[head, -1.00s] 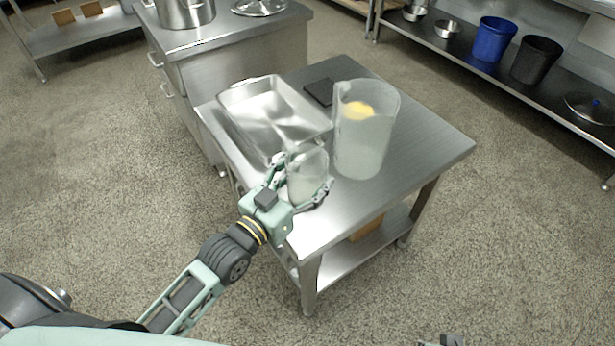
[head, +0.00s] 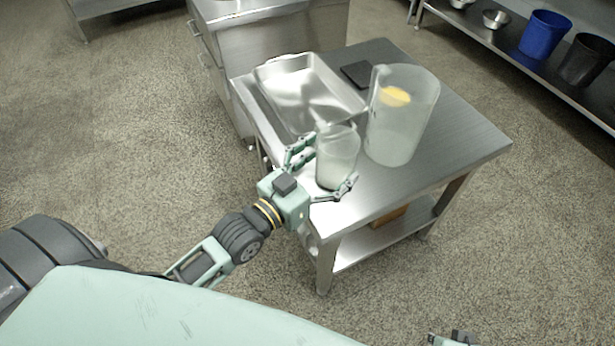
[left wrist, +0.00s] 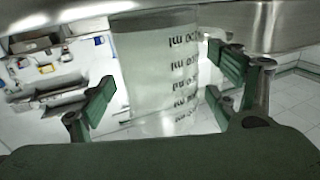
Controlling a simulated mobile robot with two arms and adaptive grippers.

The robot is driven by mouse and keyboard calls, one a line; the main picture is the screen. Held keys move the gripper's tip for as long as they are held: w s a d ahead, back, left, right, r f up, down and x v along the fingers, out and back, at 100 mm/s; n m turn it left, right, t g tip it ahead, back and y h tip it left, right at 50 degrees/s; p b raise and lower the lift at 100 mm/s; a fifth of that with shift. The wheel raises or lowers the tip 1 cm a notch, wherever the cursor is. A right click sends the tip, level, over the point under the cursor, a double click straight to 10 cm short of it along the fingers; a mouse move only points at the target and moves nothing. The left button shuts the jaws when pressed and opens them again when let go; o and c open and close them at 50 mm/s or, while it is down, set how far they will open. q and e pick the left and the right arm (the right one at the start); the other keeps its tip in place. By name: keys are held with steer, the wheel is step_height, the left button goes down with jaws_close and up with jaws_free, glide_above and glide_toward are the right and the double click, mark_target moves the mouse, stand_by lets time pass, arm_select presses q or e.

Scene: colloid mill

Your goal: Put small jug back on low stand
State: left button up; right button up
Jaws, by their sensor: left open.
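The small jug (head: 337,160), clear with a pale content, stands upright at the near left corner of a low steel stand (head: 455,140). My left gripper (head: 325,172) is open around it, one finger on each side. In the left wrist view the jug (left wrist: 160,70) with dark volume marks lies between the spread fingers, with a visible gap at the left finger. The steel top (left wrist: 225,22) shows along the upper edge there. My right gripper (head: 452,338) shows only as a tip at the bottom edge of the head view, so its state cannot be told.
A large jug (head: 400,125) with something yellow inside stands just right of the small jug. A shallow steel tray (head: 350,104) lies behind it, and a dark square pad (head: 357,74) farther back. The right of the stand top is clear. A steel cabinet (head: 285,40) adjoins behind.

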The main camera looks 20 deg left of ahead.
arm_select(q)
steer(key=v, duration=0.9)
steer(key=shift+s+p, duration=0.25)
steer(key=shift+p, duration=0.15)
arm_select(e)
step_height(320, 180, down, 4)
steer(key=shift+s+a+r, duration=0.1)
